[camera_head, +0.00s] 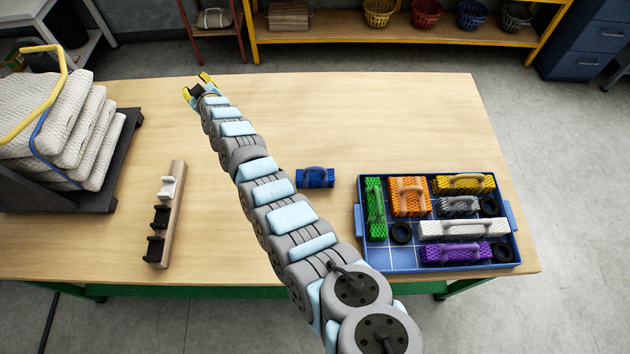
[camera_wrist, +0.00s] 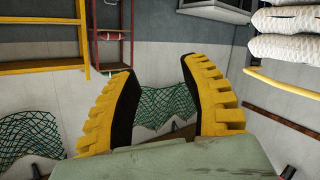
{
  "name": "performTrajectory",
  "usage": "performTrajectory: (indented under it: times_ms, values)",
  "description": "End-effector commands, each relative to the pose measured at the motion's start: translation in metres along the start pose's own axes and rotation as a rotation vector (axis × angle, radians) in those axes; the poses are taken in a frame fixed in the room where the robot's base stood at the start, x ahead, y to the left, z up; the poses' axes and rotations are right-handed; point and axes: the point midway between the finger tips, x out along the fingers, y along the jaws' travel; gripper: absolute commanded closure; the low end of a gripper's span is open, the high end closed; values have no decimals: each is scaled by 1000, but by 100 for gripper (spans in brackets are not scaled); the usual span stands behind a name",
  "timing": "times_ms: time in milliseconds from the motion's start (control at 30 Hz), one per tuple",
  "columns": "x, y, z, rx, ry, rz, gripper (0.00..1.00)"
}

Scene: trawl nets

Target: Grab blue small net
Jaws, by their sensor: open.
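The small blue net (camera_head: 316,177) is a block-shaped bundle with a handle on top. It lies alone on the wooden table, right of my arm and left of the blue tray. My gripper (camera_head: 200,85) is at the far end of my arm, above the far left part of the table, well apart from the blue net. In the wrist view my gripper (camera_wrist: 168,105) shows two yellow-ribbed fingers spread apart with nothing between them. The blue net does not show in the wrist view.
A blue tray (camera_head: 360,220) at right holds several coloured nets and black rings. A wooden rack with hooks (camera_head: 170,205) stands left of my arm. Stacked white nets (camera_head: 70,120) sit on a dark stand at far left. The table's far middle is clear.

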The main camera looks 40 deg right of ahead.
Motion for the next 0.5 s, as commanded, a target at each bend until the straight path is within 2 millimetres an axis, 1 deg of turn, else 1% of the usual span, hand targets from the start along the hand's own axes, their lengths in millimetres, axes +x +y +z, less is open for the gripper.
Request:
performTrajectory:
  times_ms: [33, 100, 267, 367, 400, 467, 500]
  values:
    - [3, 6, 6, -30, -33, -28, 55]
    - [4, 9, 10, -76, -85, -79, 55]
    - [-4, 19, 30, -185, -215, -198, 55]
    - [-16, 28, 46, -256, -300, -272, 55]
    - [-23, 32, 54, -284, -337, -303, 55]
    - [-34, 39, 64, -326, -388, -347, 55]
    - [-43, 43, 73, -353, -427, -380, 55]
